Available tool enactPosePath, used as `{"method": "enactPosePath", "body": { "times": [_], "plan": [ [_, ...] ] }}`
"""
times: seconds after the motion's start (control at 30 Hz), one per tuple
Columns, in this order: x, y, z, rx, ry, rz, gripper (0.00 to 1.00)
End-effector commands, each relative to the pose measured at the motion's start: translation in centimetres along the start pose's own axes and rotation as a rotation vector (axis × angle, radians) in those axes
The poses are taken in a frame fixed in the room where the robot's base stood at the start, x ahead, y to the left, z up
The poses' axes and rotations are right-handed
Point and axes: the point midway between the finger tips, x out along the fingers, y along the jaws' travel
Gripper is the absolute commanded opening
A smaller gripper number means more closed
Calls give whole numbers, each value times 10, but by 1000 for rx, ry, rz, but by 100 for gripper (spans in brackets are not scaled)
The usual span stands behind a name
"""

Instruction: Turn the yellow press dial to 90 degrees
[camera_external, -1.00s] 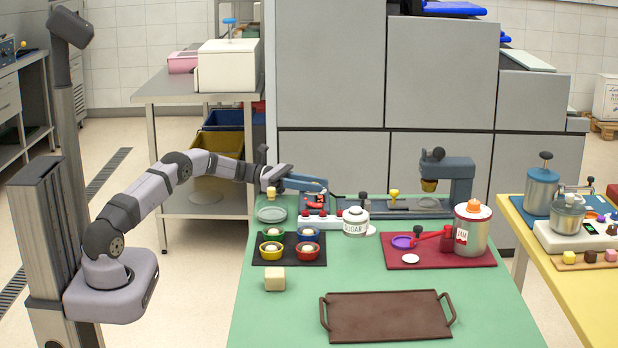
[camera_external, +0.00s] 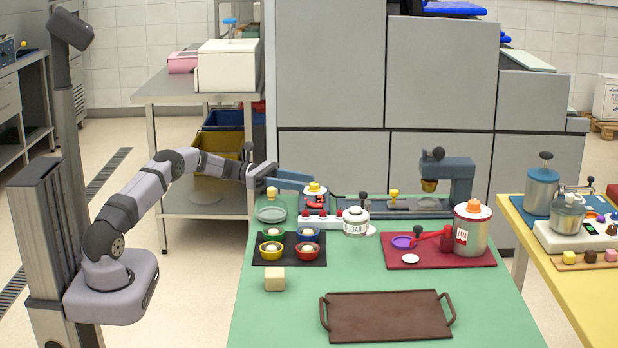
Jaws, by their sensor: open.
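The jaws are open and hold nothing. A blue-grey press (camera_external: 459,172) with a yellow cup stands further right at the back.
A yellow-topped handle (camera_external: 394,194) stands to the right. A plate (camera_external: 272,214) lies below my gripper.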

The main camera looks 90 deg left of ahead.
Motion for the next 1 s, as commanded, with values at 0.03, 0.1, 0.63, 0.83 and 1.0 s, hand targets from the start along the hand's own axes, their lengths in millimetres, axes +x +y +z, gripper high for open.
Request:
{"method": "enactPosePath", "body": {
  "times": [0.03, 0.1, 0.63, 0.83, 1.0],
  "plan": [
    [-7, 1, 0, 0, 0, 2, 44],
    [-14, 1, 0, 0, 0, 2, 44],
    [-24, 0, 1, 0, 0, -1, 44],
    [-7, -8, 19, 1, 0, -31, 44],
    [36, -29, 73, 25, -1, -109, 44]
  ]
}}
